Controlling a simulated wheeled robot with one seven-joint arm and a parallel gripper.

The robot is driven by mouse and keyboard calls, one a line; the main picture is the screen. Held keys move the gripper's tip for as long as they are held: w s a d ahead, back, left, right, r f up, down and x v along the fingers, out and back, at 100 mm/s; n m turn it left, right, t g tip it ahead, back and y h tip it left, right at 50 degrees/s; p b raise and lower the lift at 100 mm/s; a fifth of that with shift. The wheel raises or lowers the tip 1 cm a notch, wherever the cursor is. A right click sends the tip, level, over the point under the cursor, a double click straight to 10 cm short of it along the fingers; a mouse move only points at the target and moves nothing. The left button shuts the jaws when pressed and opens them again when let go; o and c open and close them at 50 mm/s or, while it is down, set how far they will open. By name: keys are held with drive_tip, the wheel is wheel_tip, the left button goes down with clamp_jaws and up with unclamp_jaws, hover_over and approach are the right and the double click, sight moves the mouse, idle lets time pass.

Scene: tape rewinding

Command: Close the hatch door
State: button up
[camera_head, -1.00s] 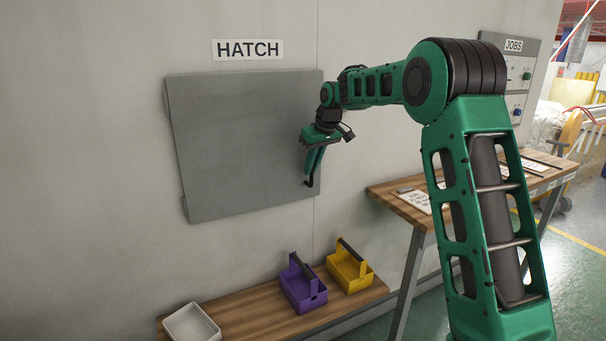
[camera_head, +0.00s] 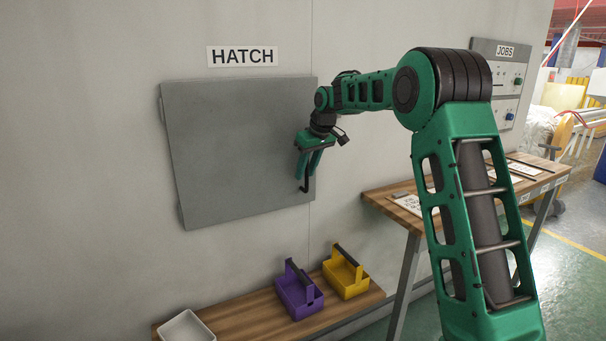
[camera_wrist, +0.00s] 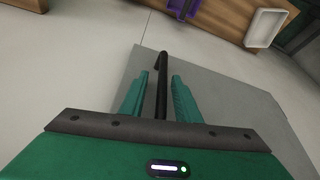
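The grey hatch door (camera_head: 235,150) is a flat panel on the wall under the HATCH sign. It lies nearly flush with the wall; I cannot tell whether a small gap is left. Its black handle (camera_head: 305,186) is near the right edge. My gripper (camera_head: 308,172) is in front of that edge, at the handle. In the wrist view my gripper (camera_wrist: 161,92) has its green fingers apart, with the black handle (camera_wrist: 162,72) between them and a visible gap on each side. The door (camera_wrist: 225,100) lies behind the fingers.
Below the hatch, a low wooden bench (camera_head: 240,312) holds a white tray (camera_head: 187,328), a purple caddy (camera_head: 300,295) and a yellow caddy (camera_head: 348,280). A taller table (camera_head: 400,213) stands to the right, below the JOBS panel (camera_head: 508,75).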

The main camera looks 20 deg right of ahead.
drive_tip(key=v, duration=1)
drive_tip(key=shift+r, duration=0.2)
drive_tip(key=s+d+f+m+g+h, duration=0.1)
drive_tip(key=s+d+f+m, duration=0.15)
drive_tip(key=s, duration=0.55)
drive_tip(key=s+d+f+m, duration=0.1)
drive_tip(key=s+d, duration=0.3)
drive_tip(key=s, duration=0.4)
drive_tip(key=s+d+f+m+g+h, duration=0.1)
drive_tip(key=s+d+m, duration=0.15)
drive_tip(key=s, duration=0.65)
drive_tip(key=s+f+m, duration=0.1)
drive_tip(key=s+f, duration=0.3)
drive_tip(key=s, duration=0.5)
drive_tip(key=s+d+f+m+g, duration=0.1)
drive_tip(key=s+f, duration=0.3)
drive_tip(key=s, duration=0.6)
drive_tip(key=s+f+m+g, duration=0.1)
drive_tip(key=s+f, duration=0.3)
drive_tip(key=s, duration=0.5)
drive_tip(key=shift+s+d+f+m, duration=0.35)
drive_tip(key=shift+d+f+m, duration=0.05)
drive_tip(key=shift+m, duration=0.5)
